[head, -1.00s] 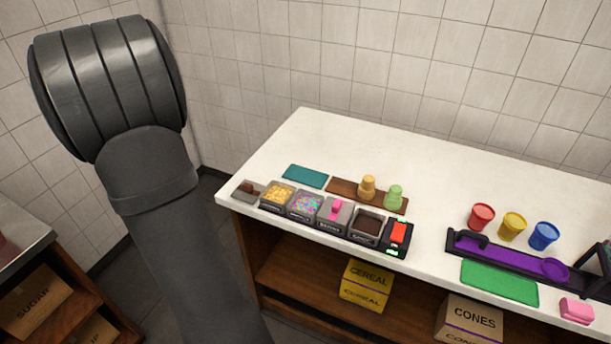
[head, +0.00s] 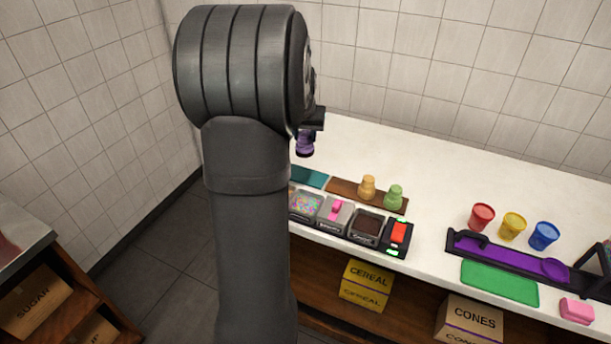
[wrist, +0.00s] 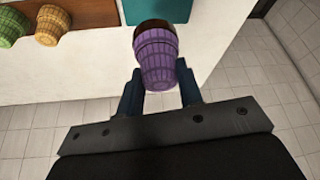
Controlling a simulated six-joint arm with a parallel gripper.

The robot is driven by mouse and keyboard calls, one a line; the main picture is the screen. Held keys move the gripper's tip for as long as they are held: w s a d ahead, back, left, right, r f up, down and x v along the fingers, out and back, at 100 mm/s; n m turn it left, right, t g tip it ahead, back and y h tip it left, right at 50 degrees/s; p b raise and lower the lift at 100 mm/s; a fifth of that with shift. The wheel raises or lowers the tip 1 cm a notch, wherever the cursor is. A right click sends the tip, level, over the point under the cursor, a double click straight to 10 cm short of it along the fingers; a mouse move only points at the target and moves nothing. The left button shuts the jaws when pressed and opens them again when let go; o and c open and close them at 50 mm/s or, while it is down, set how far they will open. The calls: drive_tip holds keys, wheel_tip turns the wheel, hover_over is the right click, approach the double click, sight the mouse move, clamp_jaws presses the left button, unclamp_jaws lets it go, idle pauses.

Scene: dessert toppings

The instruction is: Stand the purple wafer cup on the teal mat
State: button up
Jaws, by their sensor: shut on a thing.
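The purple wafer cup (wrist: 155,62) is between the fingers of my gripper (wrist: 160,90) in the wrist view. It also shows in the head view (head: 305,145), held in the air beside my arm. My gripper (head: 306,131) is shut on the cup. The cup has a dark mouth or filling at one end in the wrist view. The teal mat (head: 308,177) lies flat on the counter at its left end, partly hidden by my arm. It also shows at the top of the wrist view (wrist: 150,10), with no object seen on it.
A brown board (head: 345,188) beside the mat holds an orange cup (head: 368,187) and a green cup (head: 393,197). Topping bins (head: 335,213) line the front edge. Coloured tubs (head: 513,226), a purple tray (head: 500,255) and a green mat (head: 500,282) are at right. The back counter is clear.

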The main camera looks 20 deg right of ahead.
drive_tip(key=s+d+f+m, duration=0.2)
drive_tip(key=s+d, duration=0.6)
drive_tip(key=d, duration=0.2)
drive_tip(key=shift+h, duration=0.3)
drive_tip(key=shift+w+a+f, duration=1)
drive_tip(key=shift+w+f, duration=0.7)
drive_tip(key=shift+f, duration=0.05)
drive_tip(key=shift+w+a+f, duration=1.05)
drive_tip(key=shift+w+f, duration=0.6)
drive_tip(key=shift+f, duration=0.1)
drive_tip(key=shift+w+a+f, duration=1)
drive_tip(key=shift+w+f, duration=0.7)
drive_tip(key=shift+f, duration=0.05)
drive_tip(key=shift+f, duration=0.15)
drive_tip(key=o, duration=0.8)
drive_tip(key=shift+c, duration=0.2)
drive_tip(key=v, duration=1.2)
drive_tip(key=shift+w+r, duration=0.2)
drive_tip(key=shift+r, duration=0.05)
